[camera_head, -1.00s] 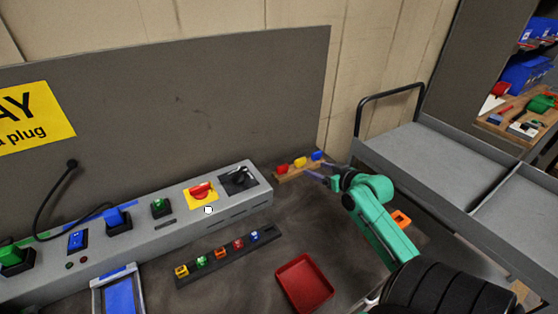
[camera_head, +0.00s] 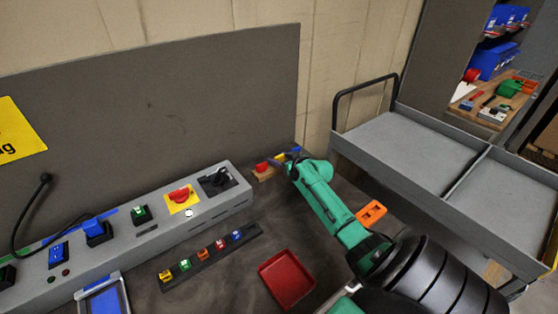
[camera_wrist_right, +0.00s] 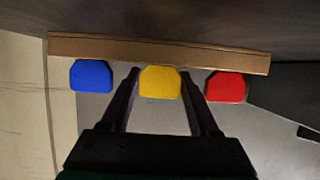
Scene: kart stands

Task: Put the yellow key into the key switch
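The yellow key (camera_wrist_right: 160,82) stands in a wooden rack (camera_wrist_right: 90,48) between a blue key (camera_wrist_right: 91,76) and a red key (camera_wrist_right: 225,86) in the right wrist view. My right gripper (camera_wrist_right: 160,75) is open, with one finger on each side of the yellow key and narrow gaps showing. In the head view my right gripper (camera_head: 279,160) is at the rack and hides most of the yellow key. A black switch (camera_head: 217,182) at the right end of the grey panel may be the key switch; its slot is too small to make out.
The grey panel (camera_head: 150,243) carries a red knob on a yellow plate (camera_head: 183,200) and green and blue switches. A strip of small coloured parts (camera_head: 212,256), a red tray (camera_head: 287,279) and an orange part (camera_head: 371,213) lie on the bench. A grey cart (camera_head: 405,150) stands right.

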